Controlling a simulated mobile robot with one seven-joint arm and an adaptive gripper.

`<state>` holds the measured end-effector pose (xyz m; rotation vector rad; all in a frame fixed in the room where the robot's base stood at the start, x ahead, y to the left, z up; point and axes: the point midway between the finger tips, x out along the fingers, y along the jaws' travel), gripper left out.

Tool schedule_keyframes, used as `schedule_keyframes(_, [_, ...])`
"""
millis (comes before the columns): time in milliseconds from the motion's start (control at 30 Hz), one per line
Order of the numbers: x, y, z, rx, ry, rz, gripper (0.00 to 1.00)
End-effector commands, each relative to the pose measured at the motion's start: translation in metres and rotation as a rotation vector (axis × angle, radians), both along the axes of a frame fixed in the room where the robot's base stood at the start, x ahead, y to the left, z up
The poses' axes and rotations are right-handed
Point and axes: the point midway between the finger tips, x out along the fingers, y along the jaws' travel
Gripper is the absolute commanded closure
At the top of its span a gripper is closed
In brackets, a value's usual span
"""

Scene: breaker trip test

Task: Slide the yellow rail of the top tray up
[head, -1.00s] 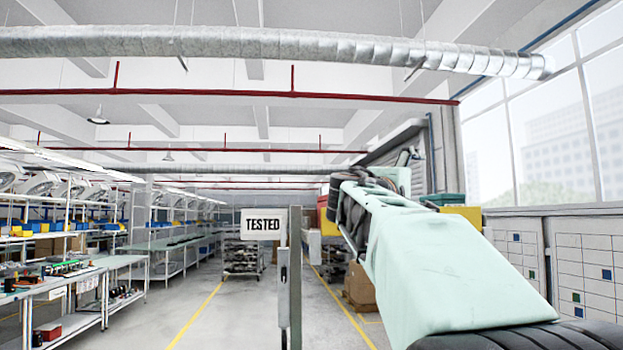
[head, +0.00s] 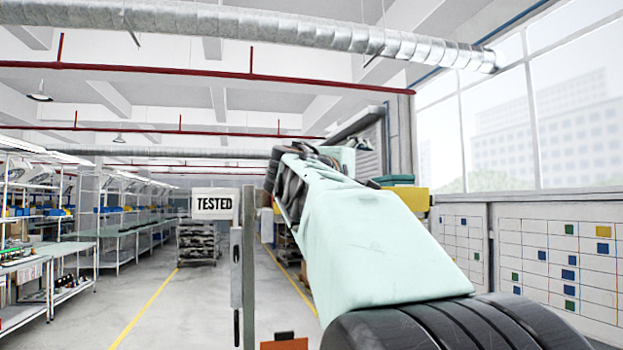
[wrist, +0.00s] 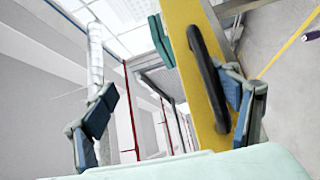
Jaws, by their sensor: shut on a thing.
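The yellow rail (wrist: 195,70) runs steeply through the wrist view as a flat yellow bar with a black curved handle (wrist: 208,78) on its face. My gripper (wrist: 170,90) has one dark blue-grey finger left of the bar and one right of it. The right finger lies close against the bar and handle; the left finger shows a visible gap in this view. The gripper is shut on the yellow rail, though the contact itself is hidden. In the head view my pale green arm hides the gripper, and a yellow piece (head: 416,199) shows beside it.
A grey post (head: 248,270) stands left of my arm, near a white TESTED sign (head: 213,203). A loaded rack (head: 197,241) stands behind. Workbenches (head: 90,250) line the left, and a gridded wall board (head: 560,260) is at right. Floor around the yellow line (head: 145,305) is clear.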

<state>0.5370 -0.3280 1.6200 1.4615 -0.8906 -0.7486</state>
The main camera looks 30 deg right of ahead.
Motion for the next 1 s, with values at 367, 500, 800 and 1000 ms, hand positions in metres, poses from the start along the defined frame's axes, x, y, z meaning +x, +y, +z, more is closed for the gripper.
schedule_keyframes(367, [-0.018, 0.031, 0.016, -0.017, -0.034, 0.020, 0.47])
schedule_keyframes(500, [-0.024, 0.039, 0.015, -0.017, -0.033, 0.019, 0.48])
schedule_keyframes(800, [-0.034, 0.057, 0.012, -0.017, -0.033, 0.019, 0.53])
schedule_keyframes(1000, [-0.042, 0.068, 0.011, -0.017, -0.033, 0.017, 0.51])
